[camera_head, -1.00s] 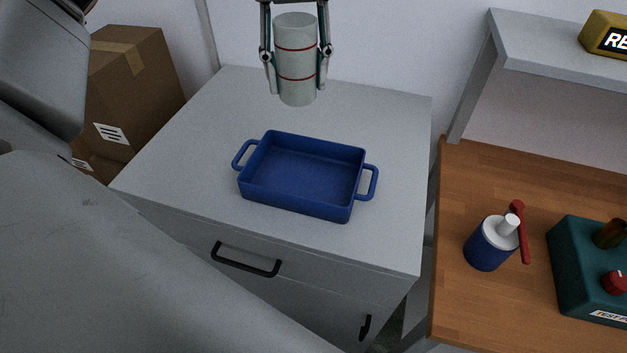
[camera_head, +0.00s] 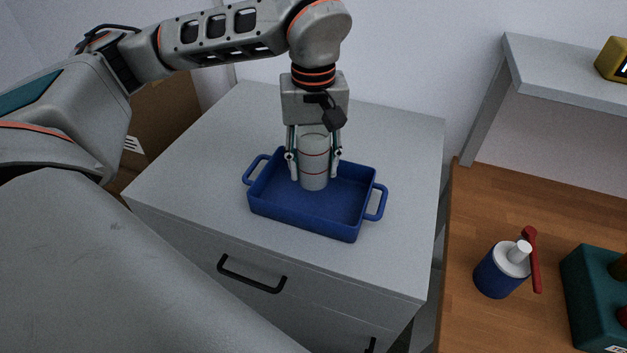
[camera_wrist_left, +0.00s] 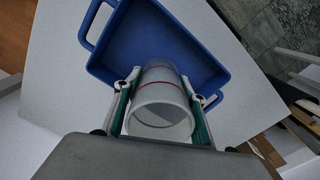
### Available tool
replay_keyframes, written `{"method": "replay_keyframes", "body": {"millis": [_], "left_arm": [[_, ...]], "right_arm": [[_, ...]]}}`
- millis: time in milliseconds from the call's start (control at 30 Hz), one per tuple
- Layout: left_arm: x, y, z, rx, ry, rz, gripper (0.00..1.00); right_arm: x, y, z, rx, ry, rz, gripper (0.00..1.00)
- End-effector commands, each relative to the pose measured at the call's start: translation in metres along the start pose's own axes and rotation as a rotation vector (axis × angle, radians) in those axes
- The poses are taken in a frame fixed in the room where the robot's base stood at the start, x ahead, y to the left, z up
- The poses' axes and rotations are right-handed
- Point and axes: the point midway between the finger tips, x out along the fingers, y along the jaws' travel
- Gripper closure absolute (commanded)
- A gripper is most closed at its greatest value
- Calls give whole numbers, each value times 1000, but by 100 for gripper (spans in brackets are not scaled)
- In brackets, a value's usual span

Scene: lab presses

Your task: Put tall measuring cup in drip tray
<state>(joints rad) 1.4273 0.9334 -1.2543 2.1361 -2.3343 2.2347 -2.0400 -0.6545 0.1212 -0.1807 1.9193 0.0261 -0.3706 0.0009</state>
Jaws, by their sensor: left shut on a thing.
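The tall measuring cup (camera_head: 314,164) is a pale grey cylinder with red rings. It is upright between the fingers of my left gripper (camera_head: 314,165), which is shut on it. The drip tray (camera_head: 304,217) is a blue rectangular tray with two side handles on the grey cabinet top. In the head view the cup's lower end is within the tray's outline, toward its back; I cannot tell if it touches the floor. In the left wrist view the cup (camera_wrist_left: 161,105) shows its open mouth, with the tray (camera_wrist_left: 150,35) beyond it. My right gripper is not in view.
The grey cabinet top (camera_head: 195,165) is clear around the tray. To the right, a wooden bench (camera_head: 470,225) holds a blue bottle with a white top (camera_head: 499,272), a red-handled item and a teal box (camera_head: 598,300). A grey shelf (camera_head: 560,75) stands behind it.

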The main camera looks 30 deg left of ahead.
Motion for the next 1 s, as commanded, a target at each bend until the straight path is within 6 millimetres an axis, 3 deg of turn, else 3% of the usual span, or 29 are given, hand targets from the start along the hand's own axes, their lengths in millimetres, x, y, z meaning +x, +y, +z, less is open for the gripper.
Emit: {"method": "replay_keyframes", "body": {"millis": [500, 900, 933, 967, 1000], "left_arm": [[49, 0, 0, 0, -1, 0, 81], [54, 0, 0, 0, 1, 0, 81], [53, 0, 0, 0, 1, 0, 52], [53, 0, 0, 0, 1, 0, 44], [53, 0, 0, 0, 1, 0, 43]], "right_arm": [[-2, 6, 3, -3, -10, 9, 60], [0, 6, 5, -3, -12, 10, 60], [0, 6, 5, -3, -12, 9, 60], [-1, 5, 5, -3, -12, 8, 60], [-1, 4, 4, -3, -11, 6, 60]]}}
